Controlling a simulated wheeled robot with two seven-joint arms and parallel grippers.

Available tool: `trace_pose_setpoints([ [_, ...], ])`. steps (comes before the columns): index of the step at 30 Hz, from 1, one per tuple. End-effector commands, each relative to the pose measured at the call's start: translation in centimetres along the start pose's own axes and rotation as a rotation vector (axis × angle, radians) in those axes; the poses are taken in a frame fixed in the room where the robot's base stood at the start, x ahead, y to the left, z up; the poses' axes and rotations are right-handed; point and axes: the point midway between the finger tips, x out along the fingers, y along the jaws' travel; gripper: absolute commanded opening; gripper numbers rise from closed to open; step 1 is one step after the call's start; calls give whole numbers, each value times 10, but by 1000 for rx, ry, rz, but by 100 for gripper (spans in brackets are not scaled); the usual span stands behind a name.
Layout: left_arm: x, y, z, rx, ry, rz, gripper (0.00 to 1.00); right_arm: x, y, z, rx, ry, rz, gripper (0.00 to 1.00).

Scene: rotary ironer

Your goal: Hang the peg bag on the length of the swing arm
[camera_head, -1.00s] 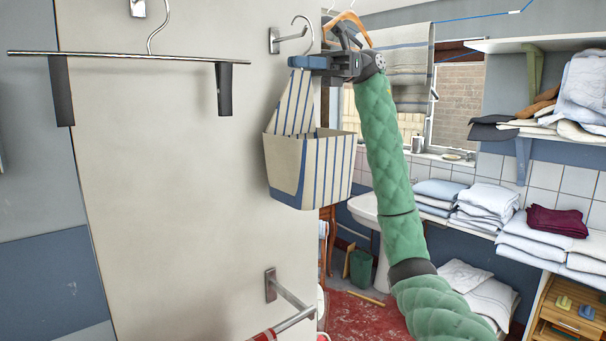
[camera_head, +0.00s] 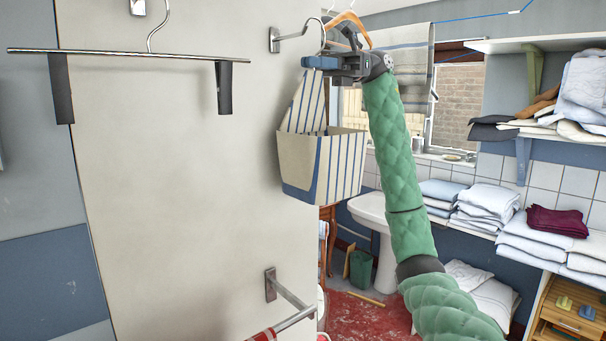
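The peg bag (camera_head: 325,165), cream with blue stripes and a blue edge, hangs upright in front of the white panel's right edge. My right gripper (camera_head: 322,62) is shut on the top of the peg bag, just under its wire hook (camera_head: 318,28). A short metal arm on a wall plate (camera_head: 274,40) sticks out to the right; its tip is close to the wire hook. I cannot tell whether they touch. A lower metal arm (camera_head: 292,297) on its own plate carries a rail with red-striped cloth. I cannot tell which is the swing arm. My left gripper is not in view.
A metal hanger with dark clips (camera_head: 130,54) hangs at the upper left of the white panel (camera_head: 190,200). A wooden hanger (camera_head: 346,18) and a striped towel (camera_head: 408,55) are behind my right gripper. Folded linen (camera_head: 485,200) lies on the right.

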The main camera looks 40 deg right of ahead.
Motion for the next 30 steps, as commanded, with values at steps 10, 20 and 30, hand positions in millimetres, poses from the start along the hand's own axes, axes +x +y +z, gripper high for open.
trace_pose_setpoints([
  [10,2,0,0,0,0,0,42,-15,0,0,1,0,0,0],
  [20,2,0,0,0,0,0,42,-28,0,0,0,-1,-1,0],
  [30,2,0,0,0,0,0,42,-38,0,0,-1,0,0,0],
])
